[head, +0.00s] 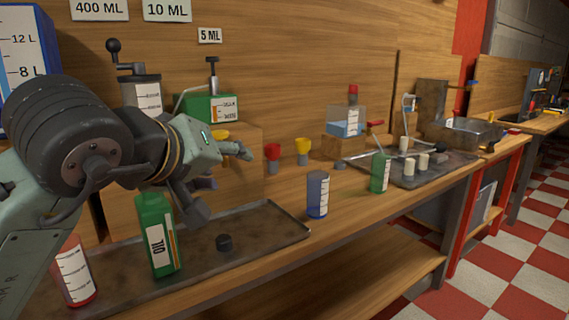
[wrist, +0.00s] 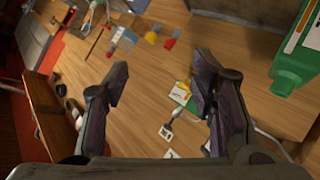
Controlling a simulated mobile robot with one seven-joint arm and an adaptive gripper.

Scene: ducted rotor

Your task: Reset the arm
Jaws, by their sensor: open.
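My gripper (head: 222,178) is open and empty at the end of my arm, in the left half of the head view. Its fingers point right, above the tray and near the wooden back wall. In the wrist view its two fingers (wrist: 160,68) stand wide apart, with only the wooden surface and distant items showing between them. A green oil bottle (head: 158,240) stands upright on the tray, below my gripper and apart from it. A green container also shows at the right of the wrist view (wrist: 293,68), beside the right finger.
A green dispenser (head: 212,107) stands behind my gripper.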

